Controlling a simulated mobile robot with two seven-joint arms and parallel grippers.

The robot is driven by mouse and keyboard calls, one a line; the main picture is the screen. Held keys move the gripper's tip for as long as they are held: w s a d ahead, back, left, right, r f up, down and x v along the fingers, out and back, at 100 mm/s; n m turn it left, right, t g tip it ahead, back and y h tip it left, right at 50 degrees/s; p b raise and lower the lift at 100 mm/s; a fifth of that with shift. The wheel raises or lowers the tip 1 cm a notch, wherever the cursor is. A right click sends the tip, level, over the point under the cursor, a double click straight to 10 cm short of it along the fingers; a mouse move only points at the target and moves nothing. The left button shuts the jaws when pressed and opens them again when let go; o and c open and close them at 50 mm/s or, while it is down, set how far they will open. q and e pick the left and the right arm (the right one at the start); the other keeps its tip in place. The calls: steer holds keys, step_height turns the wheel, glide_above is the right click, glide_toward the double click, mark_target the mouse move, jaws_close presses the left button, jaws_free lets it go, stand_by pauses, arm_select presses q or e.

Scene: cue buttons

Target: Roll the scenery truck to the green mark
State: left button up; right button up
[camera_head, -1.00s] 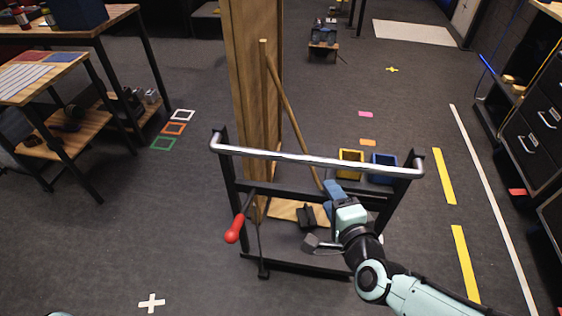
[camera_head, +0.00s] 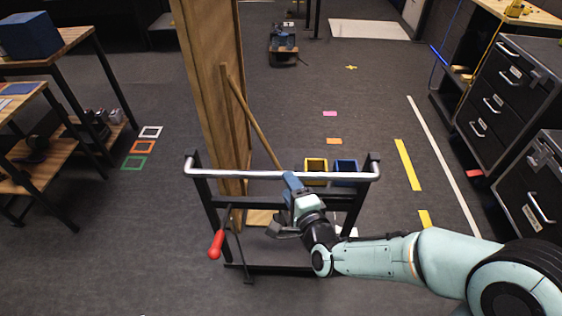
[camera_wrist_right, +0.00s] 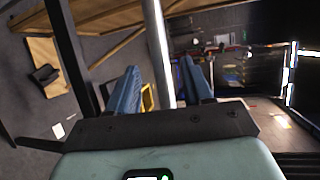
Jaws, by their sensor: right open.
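The scenery truck is a dark frame with a silver push bar (camera_head: 235,174) and a tall wooden flat (camera_head: 212,80) with a diagonal brace. A red-handled lever (camera_head: 216,245) hangs at its left side. In the right wrist view the bar (camera_wrist_right: 158,50) passes between the open blue fingers (camera_wrist_right: 163,90); contact cannot be told. My left gripper is out of view.
Shelved tables (camera_head: 60,50) stand at left, dark drawer cabinets (camera_head: 500,100) at right. Yellow (camera_head: 315,165) and blue (camera_head: 345,166) bins show behind the bar. Floor between truck and green mark is clear.

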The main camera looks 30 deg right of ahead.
steer(key=p+x, duration=0.3)
steer(key=x, duration=0.4)
steer(key=shift+w, duration=0.35)
steer(key=shift+f, duration=0.1)
jaws_close()
